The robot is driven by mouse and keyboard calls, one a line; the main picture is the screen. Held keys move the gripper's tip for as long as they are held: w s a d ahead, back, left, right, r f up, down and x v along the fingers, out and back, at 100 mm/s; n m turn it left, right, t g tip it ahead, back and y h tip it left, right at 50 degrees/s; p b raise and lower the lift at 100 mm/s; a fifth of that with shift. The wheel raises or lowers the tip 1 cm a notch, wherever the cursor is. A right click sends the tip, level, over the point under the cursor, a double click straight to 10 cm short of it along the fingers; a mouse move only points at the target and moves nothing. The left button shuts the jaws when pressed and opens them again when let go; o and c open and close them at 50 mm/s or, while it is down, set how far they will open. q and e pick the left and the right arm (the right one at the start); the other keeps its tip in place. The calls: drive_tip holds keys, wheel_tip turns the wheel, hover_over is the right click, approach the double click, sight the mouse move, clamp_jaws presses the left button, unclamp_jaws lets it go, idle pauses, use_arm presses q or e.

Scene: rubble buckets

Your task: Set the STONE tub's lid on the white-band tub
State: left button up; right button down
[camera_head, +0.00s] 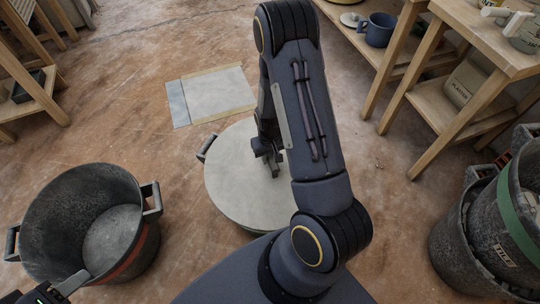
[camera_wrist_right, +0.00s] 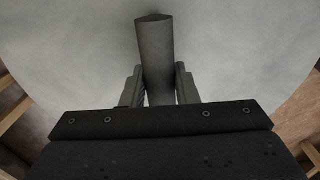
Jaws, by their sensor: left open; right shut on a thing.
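A round pale grey lid (camera_head: 232,185) lies over a tub in the middle of the head view. It covers that tub's mouth; a side handle (camera_head: 207,147) sticks out at its upper left. The tub's band and label are hidden, and I cannot tell if the lid is seated or just above the rim. My right gripper (camera_head: 271,163) is shut on the lid's bar handle; the wrist view shows this grey bar (camera_wrist_right: 155,60) between the fingers, with the lid filling the background. My left gripper (camera_head: 72,286) is open and empty at the bottom left, partly cut off, by an open tub's rim.
The open dark tub (camera_head: 52,190) at left has an orange-red band. At right stand dark tubs, one with a green band (camera_head: 516,215) and a "TILE" label. Wooden benches (camera_head: 440,100) stand at upper right. A flat pale board (camera_head: 215,92) lies on the floor behind the lid.

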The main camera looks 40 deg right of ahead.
drive_tip(key=shift+f, duration=0.15)
drive_tip(key=shift+f+b, duration=0.45)
drive_tip(key=shift+f, duration=0.05)
drive_tip(key=c, duration=1.1)
unclamp_jaws()
drive_tip(key=shift+r, duration=0.1)
drive_tip(key=shift+o, duration=0.2)
wheel_tip(320, 180, up, 7)
drive_tip(key=p, duration=0.2)
drive_tip(key=shift+f+p, duration=0.2)
drive_tip(key=shift+p, duration=0.15)
drive_tip(key=shift+r, duration=0.6)
